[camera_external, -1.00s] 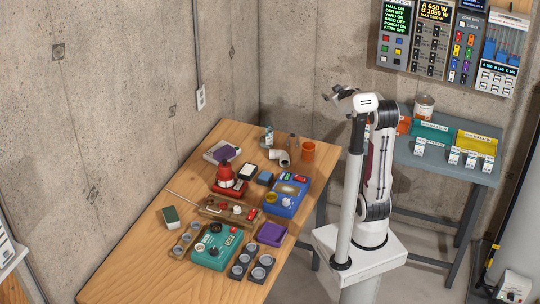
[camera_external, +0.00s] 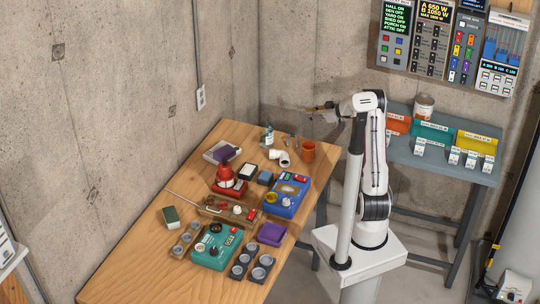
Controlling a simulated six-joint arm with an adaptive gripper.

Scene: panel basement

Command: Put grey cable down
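I cannot pick out a grey cable in this view. My gripper (camera_external: 322,112) is raised at the end of the arm, pointing left, in front of the concrete wall and above the far right end of the wooden table (camera_external: 150,270). It is small and seen side-on. A small orange-brown patch shows at its tip, but I cannot tell whether it is part of the gripper or something held. Whether the fingers are open or shut is unclear.
The wooden table holds a teal device (camera_external: 217,246), a blue device (camera_external: 288,194), a red device (camera_external: 228,182), a purple tray (camera_external: 271,234) and an orange cup (camera_external: 308,151). A grey table (camera_external: 455,172) with colored bins stands behind my arm. The table's near left end is clear.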

